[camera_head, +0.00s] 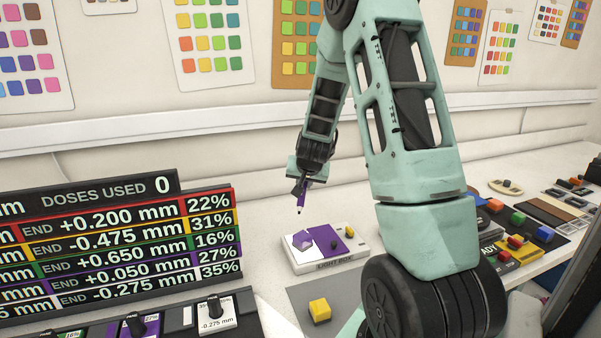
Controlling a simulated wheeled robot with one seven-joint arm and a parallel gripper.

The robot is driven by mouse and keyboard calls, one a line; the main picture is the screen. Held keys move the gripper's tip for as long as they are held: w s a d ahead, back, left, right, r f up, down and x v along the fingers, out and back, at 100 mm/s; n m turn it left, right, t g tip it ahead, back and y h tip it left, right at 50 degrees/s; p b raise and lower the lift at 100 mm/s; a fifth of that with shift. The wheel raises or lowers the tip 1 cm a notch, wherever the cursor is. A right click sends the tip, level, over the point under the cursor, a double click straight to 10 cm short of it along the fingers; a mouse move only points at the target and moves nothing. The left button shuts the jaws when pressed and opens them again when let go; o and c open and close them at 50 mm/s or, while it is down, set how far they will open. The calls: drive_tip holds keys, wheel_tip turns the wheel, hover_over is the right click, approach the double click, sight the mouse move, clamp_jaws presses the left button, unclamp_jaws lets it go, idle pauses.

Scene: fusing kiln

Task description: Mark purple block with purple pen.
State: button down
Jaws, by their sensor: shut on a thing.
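My gripper (304,184) is shut on the purple pen (301,196). The pen points down, its dark tip in the air above the light box (322,266). On the white light box lie a purple sheet (330,243) and a small pale lilac piece (303,240); the tip is apart from both. I cannot make out a purple block for certain; my arm covers part of the table.
A yellow block (319,309) sits on a grey mat (300,293) in front of the light box. A readout board (100,190) and a knob panel are at the left.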

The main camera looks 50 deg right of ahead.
sight(304, 197)
drive_tip(key=shift+w+d+f, duration=0.1)
drive_tip(key=shift+w+d, duration=0.1)
drive_tip(key=shift+w, duration=0.05)
drive_tip(key=shift+f+b, duration=2.35)
drive_tip(key=shift+f, duration=0.45)
drive_tip(key=shift+f+b, duration=0.45)
drive_tip(key=shift+s, duration=0.25)
drive_tip(key=shift+s+a+b, duration=0.1)
drive_tip(key=shift+s+b, duration=0.15)
drive_tip(key=shift+b, duration=0.1)
drive_tip(key=shift+s, duration=0.2)
drive_tip(key=shift+s+b, duration=0.3)
drive_tip(key=shift+b, duration=0.1)
drive_tip(key=shift+s+a+b, duration=0.15)
drive_tip(key=shift+s+b, duration=0.35)
drive_tip(key=shift+s, duration=0.1)
